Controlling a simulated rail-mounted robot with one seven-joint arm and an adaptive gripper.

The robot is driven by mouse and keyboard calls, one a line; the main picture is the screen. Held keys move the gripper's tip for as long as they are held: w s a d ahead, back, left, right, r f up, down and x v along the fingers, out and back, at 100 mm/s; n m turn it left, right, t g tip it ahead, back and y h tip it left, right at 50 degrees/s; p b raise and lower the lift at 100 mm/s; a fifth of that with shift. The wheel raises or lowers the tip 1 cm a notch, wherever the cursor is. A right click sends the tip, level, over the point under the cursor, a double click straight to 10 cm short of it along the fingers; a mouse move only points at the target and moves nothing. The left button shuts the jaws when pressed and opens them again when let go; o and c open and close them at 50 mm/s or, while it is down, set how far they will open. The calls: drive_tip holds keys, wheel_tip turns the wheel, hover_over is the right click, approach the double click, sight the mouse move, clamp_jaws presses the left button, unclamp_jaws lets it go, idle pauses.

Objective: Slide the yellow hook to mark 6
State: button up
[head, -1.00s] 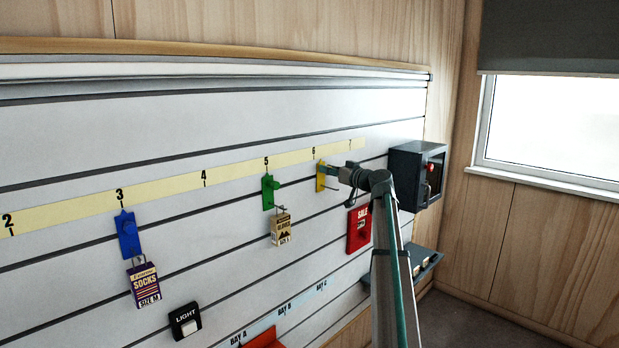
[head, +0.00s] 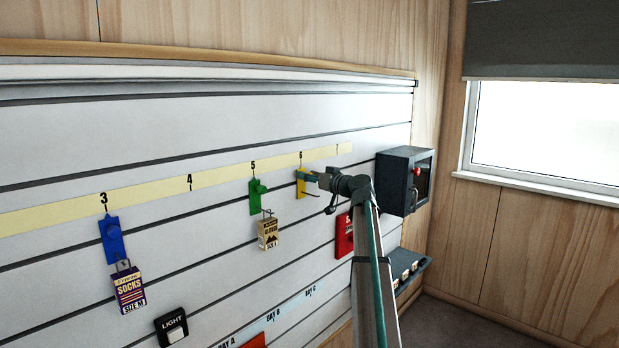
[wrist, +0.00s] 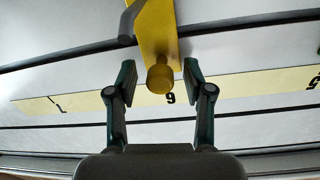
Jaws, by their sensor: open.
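The yellow hook (head: 301,184) hangs on the slatted wall just below the yellow scale strip, under mark 6 (head: 300,155). In the upside-down wrist view, the hook's plate (wrist: 155,35) and its round knob (wrist: 160,77) show, with the knob slightly to the left of the figure 6 (wrist: 170,98), toward mark 7. My gripper (head: 316,178) is at the hook. In the wrist view my gripper (wrist: 159,75) is open, one finger on each side of the knob, with visible gaps. A grey prong shows beside the plate.
A green hook (head: 256,196) with a tagged packet (head: 268,234) hangs near mark 5. A blue hook (head: 112,240) with a socks packet (head: 129,289) hangs at mark 3. A red sale sign (head: 344,236) and a dark box (head: 403,180) are to the right.

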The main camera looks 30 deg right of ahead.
drive_tip(key=shift+s, duration=0.1)
drive_tip(key=s+d, duration=0.2)
drive_tip(key=s, duration=0.9)
drive_tip(key=shift+s, duration=0.35)
drive_tip(key=shift+d, duration=0.15)
